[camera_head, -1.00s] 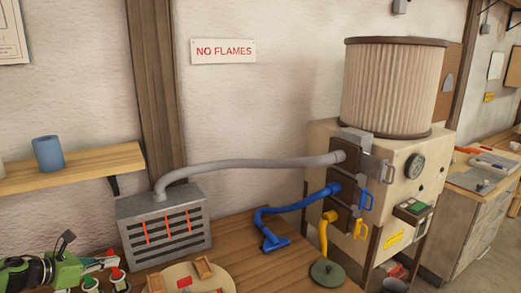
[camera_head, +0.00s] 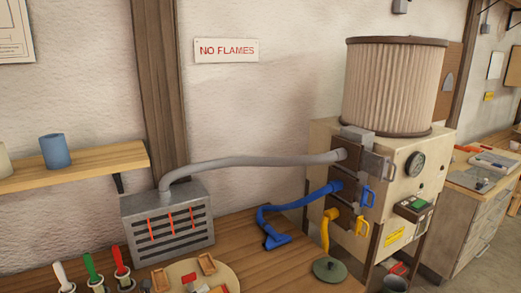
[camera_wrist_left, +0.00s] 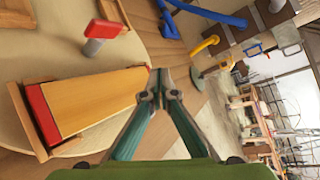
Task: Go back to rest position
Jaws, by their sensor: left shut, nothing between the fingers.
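My left gripper (camera_wrist_left: 162,80) shows in the left wrist view, its teal fingers shut with nothing between the tips. Behind it lie a round wooden board (camera_wrist_left: 18,138) and a tapered wooden piece with a red end (camera_wrist_left: 98,100). In the head view the round board (camera_head: 226,270) is at the bottom edge of the workbench (camera_head: 282,262). My left gripper does not show clearly in the head view, and my right gripper is in neither view.
White (camera_head: 62,275), green (camera_head: 92,268) and red (camera_head: 121,260) handles stand at the bottom left. A grey slotted box (camera_head: 168,228) joins a filter machine (camera_head: 395,165) by a grey hose (camera_head: 250,161). A blue hose (camera_head: 295,206) and a green disc (camera_head: 327,268) lie on the bench.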

